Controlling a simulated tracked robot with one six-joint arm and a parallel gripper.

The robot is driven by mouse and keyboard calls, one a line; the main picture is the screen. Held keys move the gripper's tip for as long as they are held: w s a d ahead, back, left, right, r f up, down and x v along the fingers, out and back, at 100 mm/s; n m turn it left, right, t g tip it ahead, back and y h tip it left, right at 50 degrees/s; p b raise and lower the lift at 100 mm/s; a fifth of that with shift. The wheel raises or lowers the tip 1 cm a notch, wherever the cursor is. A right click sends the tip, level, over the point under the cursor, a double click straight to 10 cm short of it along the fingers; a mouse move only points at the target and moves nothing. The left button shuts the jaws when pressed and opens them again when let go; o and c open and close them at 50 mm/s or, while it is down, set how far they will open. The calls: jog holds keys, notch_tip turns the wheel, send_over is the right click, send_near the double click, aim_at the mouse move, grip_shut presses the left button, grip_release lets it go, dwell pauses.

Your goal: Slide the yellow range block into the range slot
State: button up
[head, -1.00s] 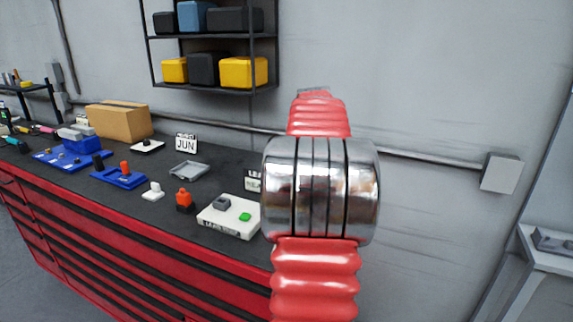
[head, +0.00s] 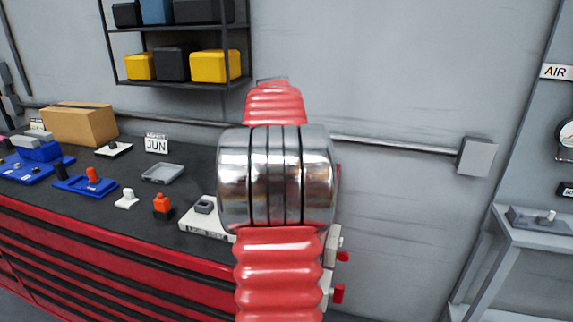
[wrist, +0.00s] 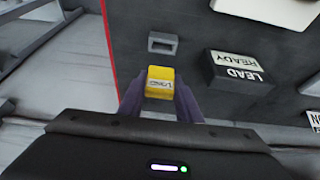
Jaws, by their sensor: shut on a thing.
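The yellow block (wrist: 160,83) with a white label sits between the two fingers of my gripper (wrist: 160,100) in the wrist view, and the gripper is shut on it. A small grey frame with a dark opening (wrist: 163,43) lies on the dark surface just beyond the block, apart from it. I cannot tell for certain whether that frame is the range slot. In the head view my arm's red and chrome links hide the gripper and the block.
A LEAD READY sign (wrist: 238,72) and a white piece (wrist: 270,10) lie right of the grey frame. The bench (head: 190,222) holds a grey tray (head: 163,174), an orange piece (head: 163,206) and a blue base (head: 83,187). A grey stand (head: 535,235) is at far right.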

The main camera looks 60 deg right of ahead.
jog(key=shift+f, duration=2.9)
jog(key=shift+f, duration=0.85)
jog(key=o, duration=1.2)
jog(key=shift+s+f, duration=0.1)
jog(key=shift+c, duration=0.2)
jog(key=v, duration=1.3)
jog(key=shift+a+r, duration=0.2)
jog(key=shift+r, duration=0.2)
